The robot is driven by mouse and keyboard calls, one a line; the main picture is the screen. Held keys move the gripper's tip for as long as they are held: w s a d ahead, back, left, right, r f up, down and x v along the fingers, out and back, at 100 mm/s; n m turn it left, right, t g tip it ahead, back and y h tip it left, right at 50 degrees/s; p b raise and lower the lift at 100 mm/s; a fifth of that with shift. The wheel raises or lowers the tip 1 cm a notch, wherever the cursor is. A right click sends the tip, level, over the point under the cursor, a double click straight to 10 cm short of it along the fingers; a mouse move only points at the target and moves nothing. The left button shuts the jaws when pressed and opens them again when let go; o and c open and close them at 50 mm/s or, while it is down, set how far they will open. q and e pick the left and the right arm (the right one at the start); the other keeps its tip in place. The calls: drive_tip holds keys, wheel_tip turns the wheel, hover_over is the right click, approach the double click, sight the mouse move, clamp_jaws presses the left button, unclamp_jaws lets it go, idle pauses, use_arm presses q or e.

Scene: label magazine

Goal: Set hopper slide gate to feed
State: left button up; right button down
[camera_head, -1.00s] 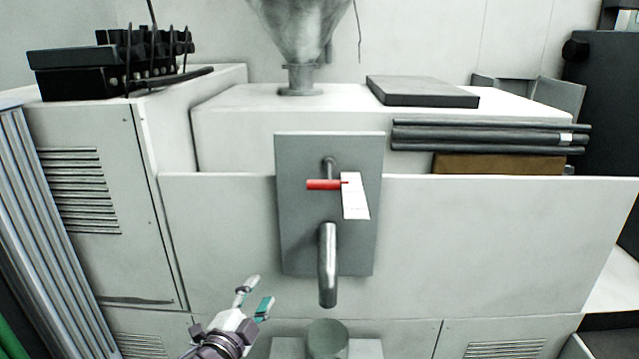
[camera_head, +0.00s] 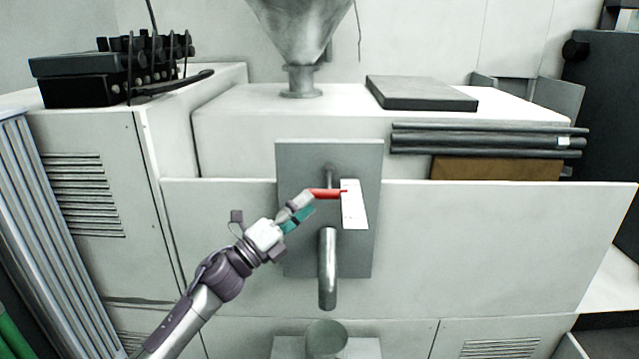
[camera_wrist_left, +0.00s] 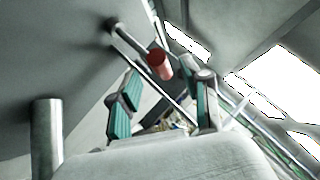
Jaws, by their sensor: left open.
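The red handle (camera_head: 326,193) lies level on a short stem at the upper middle of the grey plate (camera_head: 300,247). A white tag (camera_head: 354,205) hangs at the handle's right end. My left gripper (camera_head: 306,209) is open, with its fingertips at the handle's left end. In the left wrist view, the red handle end (camera_wrist_left: 159,64) shows beyond and between the two teal-padded fingers of the left gripper (camera_wrist_left: 165,95). I cannot tell whether they touch it. The hopper cone (camera_head: 300,30) stands behind at the top. My right gripper is not in view.
A metal spout (camera_head: 328,268) sticks out of the plate below the handle, above a round green-grey cup (camera_head: 326,338). Dark rods (camera_head: 480,138) and a flat dark slab (camera_head: 421,92) lie to the right. The white panel (camera_head: 500,250) right of the plate is clear.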

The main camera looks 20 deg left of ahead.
sight(319, 192)
use_arm(q)
drive_tip(key=p+x, duration=0.1)
drive_tip(key=x, duration=0.4)
drive_tip(key=shift+s+f, duration=0.1)
drive_tip(key=shift+a, duration=0.1)
clamp_jaws()
